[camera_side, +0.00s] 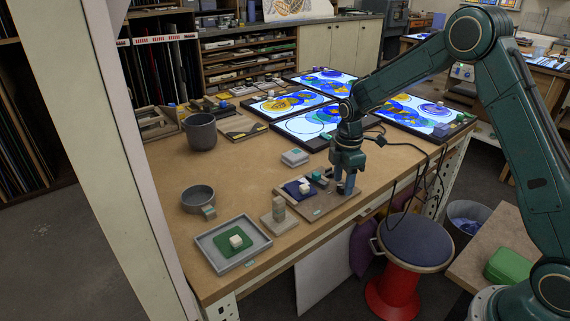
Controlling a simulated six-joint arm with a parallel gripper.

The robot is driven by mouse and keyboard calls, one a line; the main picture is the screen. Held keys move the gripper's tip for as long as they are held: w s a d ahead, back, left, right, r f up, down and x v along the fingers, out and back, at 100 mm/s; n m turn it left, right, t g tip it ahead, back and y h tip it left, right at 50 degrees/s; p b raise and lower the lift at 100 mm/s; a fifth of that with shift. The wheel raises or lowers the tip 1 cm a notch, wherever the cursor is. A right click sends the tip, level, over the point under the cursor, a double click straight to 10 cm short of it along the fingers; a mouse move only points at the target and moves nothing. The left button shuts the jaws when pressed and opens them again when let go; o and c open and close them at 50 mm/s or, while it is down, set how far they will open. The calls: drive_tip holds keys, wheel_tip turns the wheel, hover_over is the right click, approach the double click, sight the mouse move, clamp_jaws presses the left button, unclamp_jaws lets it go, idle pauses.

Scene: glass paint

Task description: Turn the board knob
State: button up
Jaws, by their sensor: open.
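A flat board (318,211) lies near the front edge of the brown worktable. It carries a dark blue cloth with a small white block (304,188) on it and small teal fittings (318,177) behind. My gripper (345,190) points down at the right end of the board, with its fingertips close to the board's surface. It is open. I cannot clearly make out the knob; the fingers and their shadow cover that part of the board. I cannot tell whether the fingers touch anything.
On the worktable (240,180) stand a dark grey pot (200,131), a shallow grey pan (197,199), a grey tray (209,247) with a green pad, and a stacked block (279,209). Lit glass panels (308,124) lie behind. A stool (415,240) stands in front.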

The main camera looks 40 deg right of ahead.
drive_tip(key=shift+f, duration=0.3)
drive_tip(key=shift+c, duration=0.2)
drive_tip(key=c, duration=1)
drive_tip(key=shift+o, duration=0.2)
